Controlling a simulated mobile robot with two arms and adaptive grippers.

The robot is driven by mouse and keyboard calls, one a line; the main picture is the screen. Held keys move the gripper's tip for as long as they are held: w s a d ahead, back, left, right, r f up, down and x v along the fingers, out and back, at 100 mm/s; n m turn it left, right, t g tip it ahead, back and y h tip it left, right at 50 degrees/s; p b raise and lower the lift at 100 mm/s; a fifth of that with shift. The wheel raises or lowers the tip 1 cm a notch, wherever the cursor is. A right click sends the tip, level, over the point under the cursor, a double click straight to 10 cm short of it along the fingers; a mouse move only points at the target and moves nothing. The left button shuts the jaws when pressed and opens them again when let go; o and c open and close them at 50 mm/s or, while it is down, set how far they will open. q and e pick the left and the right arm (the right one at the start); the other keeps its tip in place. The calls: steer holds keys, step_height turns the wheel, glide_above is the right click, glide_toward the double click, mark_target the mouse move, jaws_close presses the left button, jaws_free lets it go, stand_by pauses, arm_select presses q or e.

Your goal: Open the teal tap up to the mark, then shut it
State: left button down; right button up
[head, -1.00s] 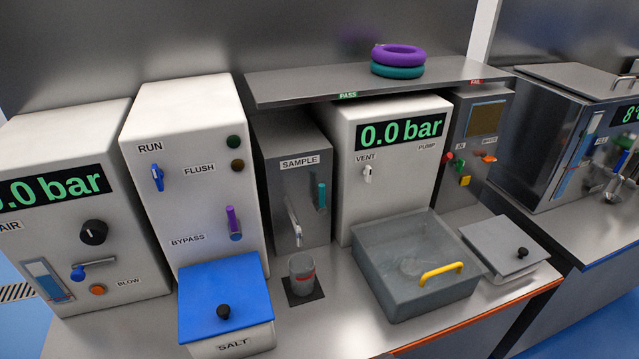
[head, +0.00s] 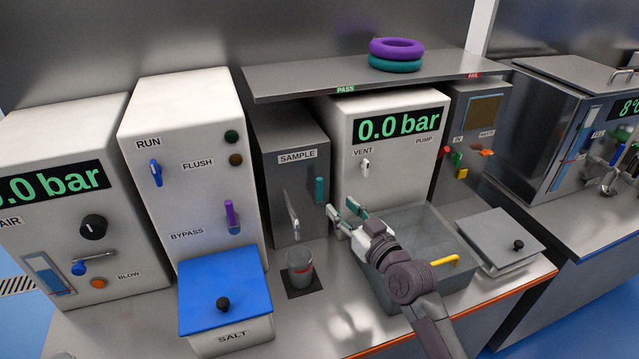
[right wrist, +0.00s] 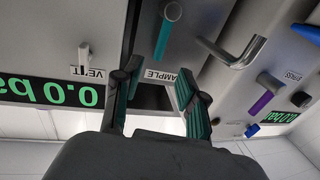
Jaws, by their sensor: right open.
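The teal tap handle (head: 320,190) stands upright on the right of the grey SAMPLE box (head: 272,170). It also shows in the upside-down right wrist view (right wrist: 168,28), beyond my fingertips. A spout (head: 292,215) hangs on the box front. Below it, a grey see-through cup (head: 300,262) with a red mark band stands on a dark pad; I cannot make out any liquid. My right gripper (head: 342,210) is open and empty, just right of and below the teal handle, apart from it. My left gripper is not in view.
The grey basin (head: 440,285) with a yellow handle lies under my right arm. The VENT lever (head: 365,168) is close to the right of the teal tap. The purple BYPASS lever (head: 229,214) and the blue-lidded salt box (head: 222,282) stand to the left. A shelf (head: 420,78) hangs above.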

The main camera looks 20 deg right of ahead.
mark_target(321, 187)
steer(key=p+x, duration=0.1)
steer(key=x, duration=0.9)
steer(key=shift+w+a, duration=0.1)
steer(key=shift+w, duration=0.2)
jaws_close()
